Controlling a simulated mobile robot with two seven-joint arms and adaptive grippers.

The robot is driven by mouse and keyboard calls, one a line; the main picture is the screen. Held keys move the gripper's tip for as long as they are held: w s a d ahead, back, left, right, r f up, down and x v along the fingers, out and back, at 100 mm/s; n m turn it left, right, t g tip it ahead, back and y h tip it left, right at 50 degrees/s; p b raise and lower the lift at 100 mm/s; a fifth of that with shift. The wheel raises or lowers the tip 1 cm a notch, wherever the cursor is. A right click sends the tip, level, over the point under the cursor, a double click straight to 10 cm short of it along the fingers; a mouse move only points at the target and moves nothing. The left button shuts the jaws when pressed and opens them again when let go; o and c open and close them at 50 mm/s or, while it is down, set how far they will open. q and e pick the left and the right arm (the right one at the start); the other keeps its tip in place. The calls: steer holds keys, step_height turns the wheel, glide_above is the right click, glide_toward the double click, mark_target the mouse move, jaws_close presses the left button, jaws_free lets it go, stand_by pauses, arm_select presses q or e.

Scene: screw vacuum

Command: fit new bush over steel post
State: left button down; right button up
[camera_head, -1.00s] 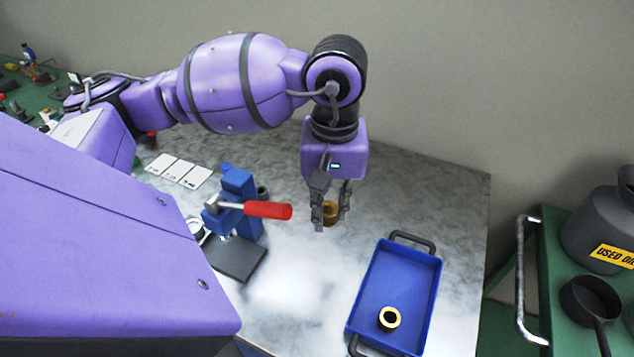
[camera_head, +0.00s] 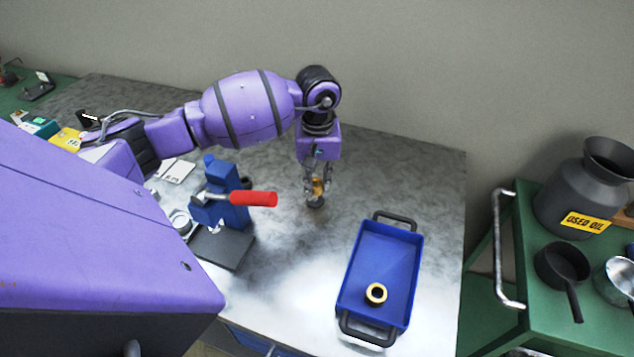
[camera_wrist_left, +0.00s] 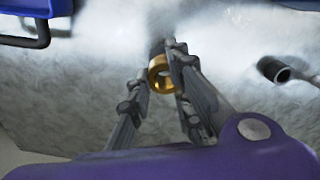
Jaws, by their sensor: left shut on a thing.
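My left gripper (camera_head: 317,193) points down over the grey bench and is shut on a brass bush (camera_head: 318,184). The left wrist view shows the bush (camera_wrist_left: 159,66) as a gold ring between the fingers (camera_wrist_left: 160,80). Under it stands a dark round piece (camera_head: 315,203), likely the steel post's foot; a dark upright part also shows right by the ring in the wrist view. Whether the bush is around the post or just above it, I cannot tell. My right gripper is out of view.
A dark hollow cylinder (camera_wrist_left: 280,71) shows in the wrist view. White cards (camera_head: 177,171) lie behind the press. A green cart (camera_head: 513,243) with a used-oil can (camera_head: 580,200) stands right.

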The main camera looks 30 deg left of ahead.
arm_select(q)
steer(key=shift+f, duration=0.55)
steer(key=shift+f+b, duration=0.4)
steer(key=shift+f, duration=0.3)
steer(key=shift+r, duration=0.1)
steer(key=c, duration=1.6)
jaws_free()
step_height(320, 180, up, 13)
steer(key=shift+r, duration=0.1)
